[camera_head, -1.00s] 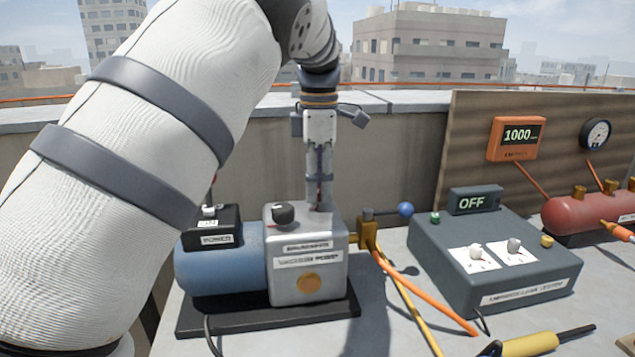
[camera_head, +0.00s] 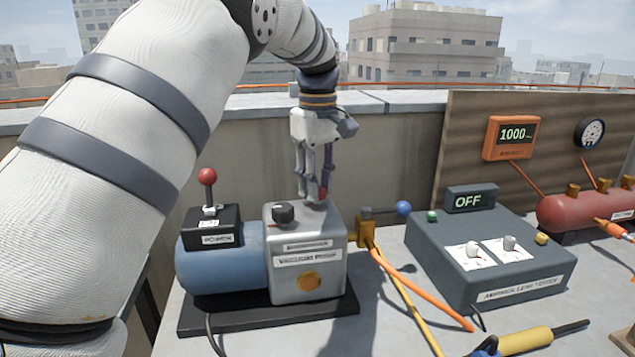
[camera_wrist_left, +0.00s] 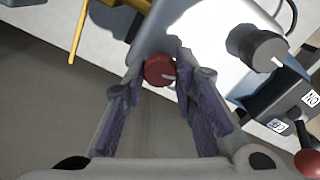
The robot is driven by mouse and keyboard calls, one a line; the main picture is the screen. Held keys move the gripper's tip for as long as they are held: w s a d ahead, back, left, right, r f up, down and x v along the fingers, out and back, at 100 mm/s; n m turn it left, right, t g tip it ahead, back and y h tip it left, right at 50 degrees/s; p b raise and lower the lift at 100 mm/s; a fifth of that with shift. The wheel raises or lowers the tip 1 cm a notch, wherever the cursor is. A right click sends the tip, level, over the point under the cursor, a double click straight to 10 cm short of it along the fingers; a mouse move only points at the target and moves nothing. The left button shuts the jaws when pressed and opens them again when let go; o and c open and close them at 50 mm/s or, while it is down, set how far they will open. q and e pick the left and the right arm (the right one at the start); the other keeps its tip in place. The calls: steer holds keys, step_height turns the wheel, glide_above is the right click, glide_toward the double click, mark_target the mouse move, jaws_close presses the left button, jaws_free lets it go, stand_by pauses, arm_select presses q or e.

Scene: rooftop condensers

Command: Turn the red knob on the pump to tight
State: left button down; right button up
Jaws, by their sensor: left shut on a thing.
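The vacuum pump (camera_head: 300,285) is a grey housing with a blue motor, standing on a dark base. Its small red knob (camera_head: 323,193) is at the rear of the housing top, partly hidden by my fingers. My left gripper (camera_head: 313,194) reaches down from above and is shut on the red knob. In the left wrist view the red knob (camera_wrist_left: 159,69) sits between the fingertips, with a pale mark toward the right. No wording beside the knob is readable. My right gripper is not in view.
A black knob (camera_head: 284,213) stands close by on the pump top. A red-balled power lever (camera_head: 207,178) rises at the left. Brass fittings (camera_head: 367,232) with hoses are at the right, near a grey tester box (camera_head: 490,255) reading OFF. A parapet wall is behind.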

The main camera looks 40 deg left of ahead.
arm_select(q)
steer(key=m, duration=0.5)
steer(key=shift+m, duration=0.3)
steer(key=m, duration=1)
steer(key=shift+m, duration=2.6)
steer(key=c, duration=1.3)
jaws_free()
steer(key=shift+r, duration=0.1)
